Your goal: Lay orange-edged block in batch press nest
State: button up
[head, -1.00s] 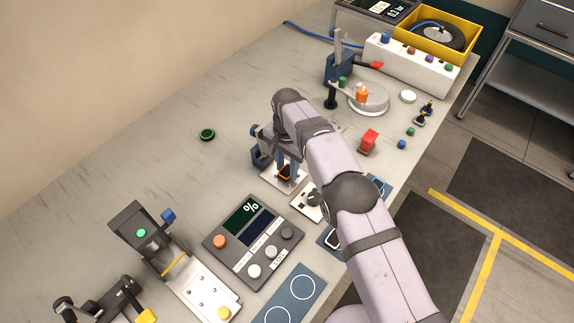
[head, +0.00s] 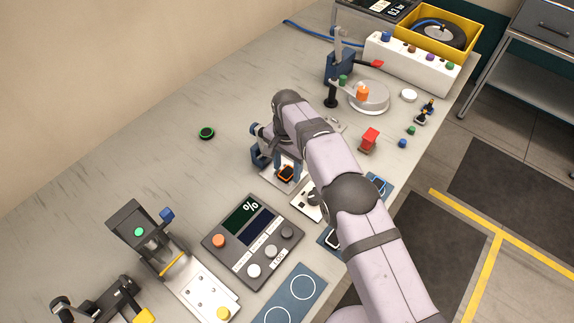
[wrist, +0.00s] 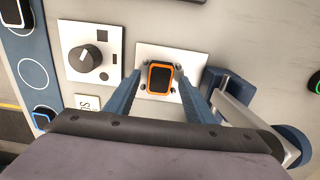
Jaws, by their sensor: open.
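The orange-edged block (wrist: 160,78), dark with a bright orange rim, lies on the white plate of the press nest (wrist: 147,53), between small dark pins. It also shows in the head view (head: 286,174) below my gripper (head: 288,167). In the wrist view my gripper (wrist: 161,66) is open, with one blue finger on each side of the block and visible gaps to it. The press's blue body and lever stand to the right of the plate in the wrist view. My arm hides part of the press in the head view.
A white plate with a dark knob (wrist: 90,57) lies left of the nest. A control panel (head: 253,240) stands in front. A blue mat with white circles (head: 290,297) lies nearby. A red block (head: 369,139) and a green-ringed disc (head: 207,133) stand apart.

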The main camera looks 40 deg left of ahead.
aim_at(287, 173)
jog(key=shift+r, duration=0.1)
jog(key=shift+r+p, duration=0.6)
jog(key=shift+r+b, duration=0.25)
jog(key=shift+b, duration=0.2)
notch_tip(287, 173, up, 11)
jog(key=shift+r, duration=0.15)
